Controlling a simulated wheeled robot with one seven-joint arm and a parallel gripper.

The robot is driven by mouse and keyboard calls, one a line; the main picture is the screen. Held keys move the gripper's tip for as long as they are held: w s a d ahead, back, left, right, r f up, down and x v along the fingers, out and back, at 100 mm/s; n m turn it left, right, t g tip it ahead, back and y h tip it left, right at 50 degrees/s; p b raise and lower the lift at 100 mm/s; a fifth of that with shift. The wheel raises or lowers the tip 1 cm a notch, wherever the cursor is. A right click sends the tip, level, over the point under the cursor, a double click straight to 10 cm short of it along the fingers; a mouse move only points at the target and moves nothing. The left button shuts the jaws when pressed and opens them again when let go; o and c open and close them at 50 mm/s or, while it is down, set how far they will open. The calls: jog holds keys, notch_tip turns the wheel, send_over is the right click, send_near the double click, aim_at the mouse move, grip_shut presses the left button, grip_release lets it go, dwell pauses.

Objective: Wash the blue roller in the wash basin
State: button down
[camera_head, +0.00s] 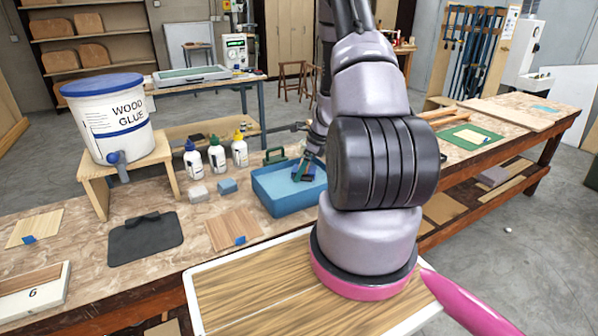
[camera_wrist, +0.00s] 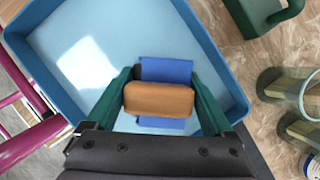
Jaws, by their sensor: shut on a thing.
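The wash basin (camera_head: 290,203) is a blue open tub on the bench, right of the glue bottles. It also shows in the wrist view (camera_wrist: 213,48), with pale blue water and a bright reflection inside. My gripper (camera_head: 308,168) is over the basin; in the wrist view its green fingers (camera_wrist: 161,100) are shut on the blue roller (camera_wrist: 168,70). The roller shows a blue part with a tan-brown block across it between the fingers. Whether it touches the water cannot be told.
A wood glue bucket (camera_head: 108,118) stands on a small wooden stand at left. Several glue bottles (camera_head: 216,155), two small blocks (camera_head: 228,187) and a green handled tool (camera_head: 275,155) are near the basin. A dark mat (camera_head: 146,240) and wood pieces lie at front left.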

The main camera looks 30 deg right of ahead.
aim_at(294, 172)
jog(key=shift+a+r, duration=0.5)
jog(key=shift+r, duration=0.55)
jog(key=shift+a+r, duration=0.55)
jog(key=shift+r, duration=0.55)
jog(key=shift+a+r, duration=0.5)
jog(key=shift+r, duration=0.55)
notch_tip(294, 172, up, 5)
jog(key=shift+d, duration=0.1)
